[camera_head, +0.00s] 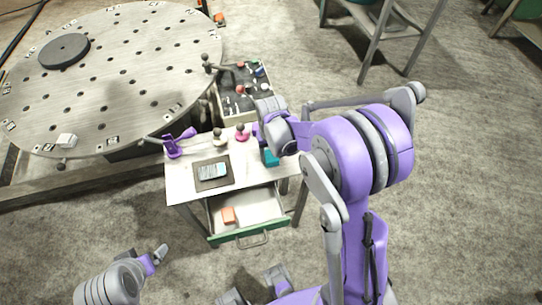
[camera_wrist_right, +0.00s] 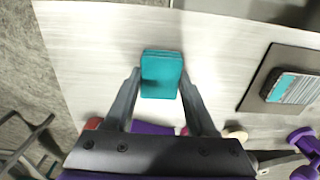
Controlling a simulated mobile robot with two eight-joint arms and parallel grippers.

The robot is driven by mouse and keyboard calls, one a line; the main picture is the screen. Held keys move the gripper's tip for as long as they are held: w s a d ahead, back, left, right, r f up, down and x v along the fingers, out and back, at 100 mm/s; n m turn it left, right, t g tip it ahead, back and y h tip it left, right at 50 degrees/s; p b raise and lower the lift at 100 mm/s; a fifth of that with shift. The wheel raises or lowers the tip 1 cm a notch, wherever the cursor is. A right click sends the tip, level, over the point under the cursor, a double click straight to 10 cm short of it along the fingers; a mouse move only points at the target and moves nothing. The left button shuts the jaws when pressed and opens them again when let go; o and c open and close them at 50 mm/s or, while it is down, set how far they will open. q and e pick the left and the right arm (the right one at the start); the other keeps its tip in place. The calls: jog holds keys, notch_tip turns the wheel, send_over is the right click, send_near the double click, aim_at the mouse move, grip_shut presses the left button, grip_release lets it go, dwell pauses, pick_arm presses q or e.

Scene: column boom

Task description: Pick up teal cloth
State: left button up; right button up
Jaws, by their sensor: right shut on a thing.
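The teal cloth (camera_wrist_right: 161,73) is a small folded block between the two fingers of my right gripper (camera_wrist_right: 160,78) in the right wrist view. The fingers are shut on its sides. In the head view the cloth (camera_head: 271,158) shows just below my right gripper (camera_head: 266,146), at the right part of the white table top (camera_head: 183,186). I cannot tell whether it touches the table. My left gripper (camera_head: 158,255) is low at the left, away from the table; its finger opening is unclear.
Purple, cream and magenta items (camera_head: 242,133) stand along the back edge. An open drawer (camera_head: 245,212) holds an orange block (camera_head: 228,215). A parts bin (camera_head: 243,88) and round perforated table (camera_head: 120,75) stand behind.

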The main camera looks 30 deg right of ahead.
jog(key=shift+r, duration=0.1)
notch_tip(320, 180, up, 10)
jog(key=shift+p, duration=0.4)
jog(key=o, duration=0.7)
jog(key=c, duration=0.5)
jog(key=shift+c, duration=0.2)
